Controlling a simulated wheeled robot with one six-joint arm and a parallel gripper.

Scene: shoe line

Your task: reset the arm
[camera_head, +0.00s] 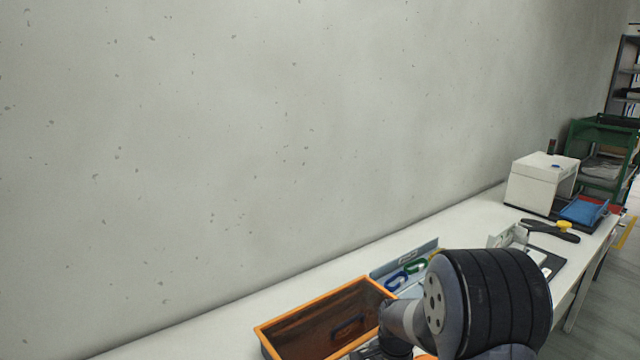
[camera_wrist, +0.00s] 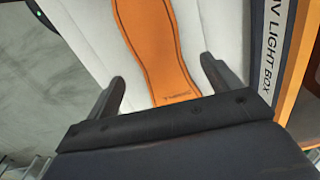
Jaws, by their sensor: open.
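My gripper (camera_wrist: 162,68) is open in the wrist view, its two dark fingers apart with nothing held between them. Beyond the fingers an orange insole-shaped piece (camera_wrist: 158,40) with small printed lettering lies on a white surface (camera_wrist: 205,25). I cannot tell how far below the fingers it is. In the head view my arm (camera_head: 490,300) reaches over the bench at the lower right, and my gripper is mostly hidden there.
An orange-rimmed open box (camera_head: 290,323) stands beside my arm on the white bench (camera_head: 215,325). A dark edge labelled "LIGHT BOX" (camera_wrist: 271,50) is close at right in the wrist view. Further along are a white box (camera_head: 535,188), a blue tray (camera_head: 583,210) and a green rack (camera_head: 595,140).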

